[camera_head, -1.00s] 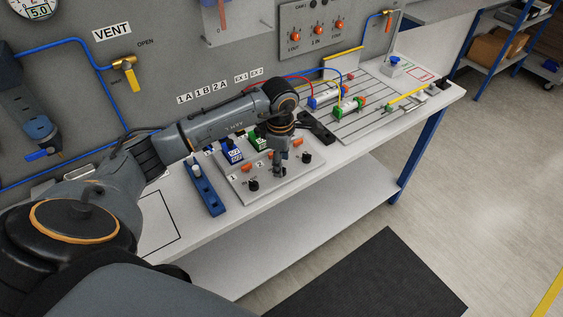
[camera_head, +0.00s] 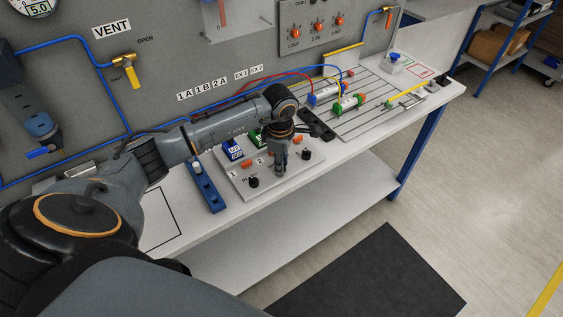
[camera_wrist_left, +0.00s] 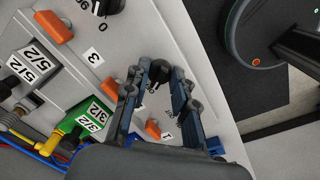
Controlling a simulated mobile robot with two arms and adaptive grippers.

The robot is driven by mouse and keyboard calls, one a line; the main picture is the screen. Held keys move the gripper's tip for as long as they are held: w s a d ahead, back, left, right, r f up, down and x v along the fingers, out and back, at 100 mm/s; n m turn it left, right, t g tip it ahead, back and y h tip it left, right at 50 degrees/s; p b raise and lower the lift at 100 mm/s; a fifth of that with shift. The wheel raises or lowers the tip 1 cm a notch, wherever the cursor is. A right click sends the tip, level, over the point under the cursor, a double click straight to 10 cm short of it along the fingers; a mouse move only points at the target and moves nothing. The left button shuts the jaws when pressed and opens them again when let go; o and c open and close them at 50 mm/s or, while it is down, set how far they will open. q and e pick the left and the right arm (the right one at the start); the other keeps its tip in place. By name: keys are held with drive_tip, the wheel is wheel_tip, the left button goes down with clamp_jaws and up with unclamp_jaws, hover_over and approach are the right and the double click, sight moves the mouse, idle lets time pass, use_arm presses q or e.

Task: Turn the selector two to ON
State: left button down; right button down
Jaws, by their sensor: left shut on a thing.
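My left gripper (camera_head: 280,171) points down at the middle of a light grey selector panel (camera_head: 232,187) on the bench. In the left wrist view its two fingers (camera_wrist_left: 158,95) stand on either side of a black selector knob (camera_wrist_left: 157,76) and are shut on it. This is selector two, by its place between the other two knobs. Its ON marking and pointer are hidden. Selector one, a black knob (camera_head: 253,182), and the third knob (camera_head: 306,154) stand free on either side. My right gripper is in neither view.
Orange blocks (camera_head: 246,164) and blue and green valves (camera_head: 233,150) sit close behind the knobs. A blue rail (camera_head: 207,188) lies left of the panel. A slotted plate with cylinders (camera_head: 372,118) is to the right. The bench's front strip is clear.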

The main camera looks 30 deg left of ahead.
use_arm(q)
drive_tip(key=shift+f+m+b, duration=0.15)
drive_tip(key=shift+m+b, duration=0.35)
drive_tip(key=shift+b, duration=0.3)
drive_tip(key=m+b, duration=0.5)
drive_tip(key=b, duration=0.1)
drive_tip(key=shift+a+m+b, duration=0.1)
drive_tip(key=shift+m+b, duration=0.2)
drive_tip(key=shift+m, duration=0.1)
drive_tip(key=m+b, duration=0.2)
drive_tip(key=m, duration=0.1)
drive_tip(key=shift+h+b, duration=0.3)
drive_tip(key=shift+m+b, duration=0.55)
drive_tip(key=shift+m, duration=0.35)
drive_tip(key=shift+r, duration=0.2)
drive_tip(key=c, duration=1.1)
unclamp_jaws()
drive_tip(key=r, duration=1.2)
drive_tip(key=shift+s+a, duration=0.25)
drive_tip(key=shift+s, duration=0.1)
